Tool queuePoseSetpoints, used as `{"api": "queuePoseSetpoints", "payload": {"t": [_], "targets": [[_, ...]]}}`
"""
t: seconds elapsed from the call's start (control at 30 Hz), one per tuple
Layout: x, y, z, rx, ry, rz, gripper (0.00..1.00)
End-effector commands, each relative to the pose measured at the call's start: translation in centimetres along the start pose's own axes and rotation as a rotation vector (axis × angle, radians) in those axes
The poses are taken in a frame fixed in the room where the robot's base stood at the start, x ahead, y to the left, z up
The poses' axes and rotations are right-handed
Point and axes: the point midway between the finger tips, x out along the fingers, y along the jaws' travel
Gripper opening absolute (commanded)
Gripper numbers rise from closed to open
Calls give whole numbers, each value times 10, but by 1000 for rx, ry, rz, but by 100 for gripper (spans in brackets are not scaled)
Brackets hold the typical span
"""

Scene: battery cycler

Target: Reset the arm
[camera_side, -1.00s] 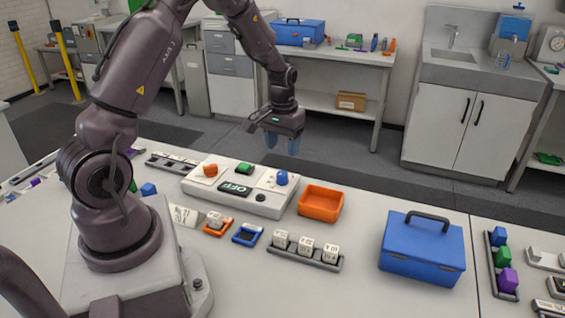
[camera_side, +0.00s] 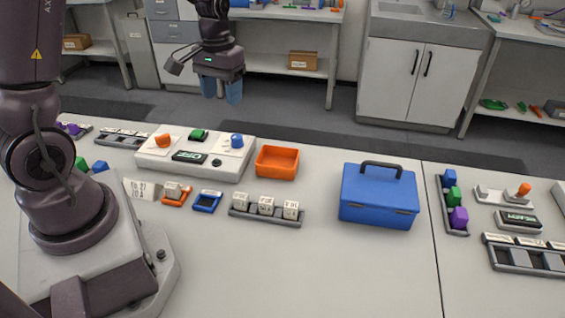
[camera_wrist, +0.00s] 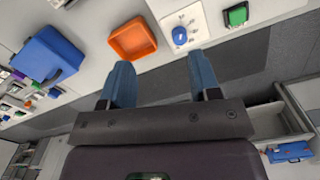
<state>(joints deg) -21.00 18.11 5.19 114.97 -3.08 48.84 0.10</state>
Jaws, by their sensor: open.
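My gripper (camera_side: 222,90) hangs above the far edge of the table, behind the white cycler box, with its two blue fingers pointing down. In the wrist view my gripper (camera_wrist: 160,85) shows its fingers spread wide apart with nothing between them. The white cycler box (camera_side: 165,158) carries an orange knob (camera_side: 163,140), a green button (camera_side: 199,134), a blue knob (camera_side: 237,140) and a small dark display (camera_side: 189,157). In the wrist view the blue knob (camera_wrist: 180,36) and green button (camera_wrist: 236,15) lie beyond the fingertips.
An orange tray (camera_side: 277,162) and a blue case (camera_side: 379,196) stand right of the box. A rack with white blocks (camera_side: 266,208), a blue holder (camera_side: 207,201) and an orange holder (camera_side: 176,194) sit in front. The near table middle is clear.

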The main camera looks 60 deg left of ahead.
Motion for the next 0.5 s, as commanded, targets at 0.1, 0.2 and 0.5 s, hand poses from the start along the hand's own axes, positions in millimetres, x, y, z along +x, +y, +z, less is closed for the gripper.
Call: {"api": "queuePoseSetpoints", "payload": {"t": [0.1,0.2,0.5], "targets": [[-36,23,35,85,62,11,57],[-60,38,66,157,120,20,57],[-105,64,151,370,335,52,57]]}}
